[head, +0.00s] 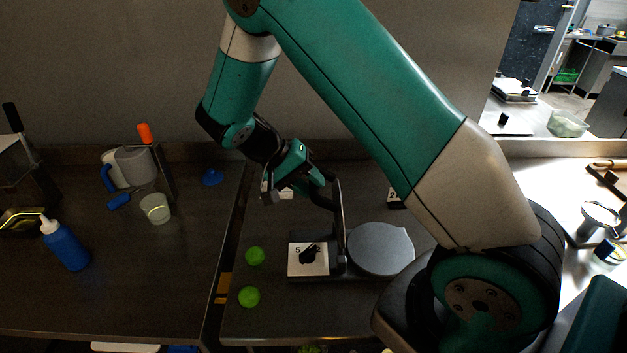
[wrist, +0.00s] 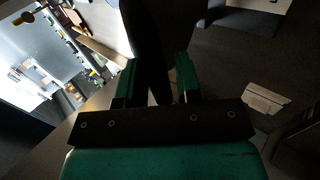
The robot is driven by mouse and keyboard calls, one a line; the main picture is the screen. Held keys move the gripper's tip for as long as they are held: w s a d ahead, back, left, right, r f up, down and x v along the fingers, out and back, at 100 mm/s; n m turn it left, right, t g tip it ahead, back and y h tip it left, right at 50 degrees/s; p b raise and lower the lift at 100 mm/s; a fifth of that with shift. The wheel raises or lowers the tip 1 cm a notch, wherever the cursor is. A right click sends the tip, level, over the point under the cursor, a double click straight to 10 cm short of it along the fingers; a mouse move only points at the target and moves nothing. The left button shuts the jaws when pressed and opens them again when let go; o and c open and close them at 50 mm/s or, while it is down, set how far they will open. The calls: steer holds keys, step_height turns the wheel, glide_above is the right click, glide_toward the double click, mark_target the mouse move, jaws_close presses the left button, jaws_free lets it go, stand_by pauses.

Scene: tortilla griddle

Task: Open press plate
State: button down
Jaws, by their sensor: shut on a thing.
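The griddle press stands on the dark counter, with a white dial panel (head: 308,260) and a black knob at its left. Its round grey lower plate (head: 380,248) lies flat and uncovered. The upper press plate (head: 340,215) stands about upright beside it, seen nearly edge-on. My gripper (head: 318,180) is shut on the dark handle of the press plate, at the left of the raised plate. In the wrist view the dark handle (wrist: 148,40) runs between the green fingers. The exact contact is dark and hard to see.
A gap separates the counters. My arm hides much of the right side.

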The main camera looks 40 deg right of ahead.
steer(key=shift+w+a+f, duration=0.2)
steer(key=shift+a+f, duration=0.15)
steer(key=shift+f, duration=0.1)
steer(key=c, duration=1)
jaws_free()
steer(key=shift+w+a, duration=0.1)
steer(key=shift+o, duration=0.2)
steer(key=shift+r, duration=0.1)
steer(key=p+v, duration=0.6)
steer(key=v, duration=1.1)
steer(key=shift+r, duration=0.3)
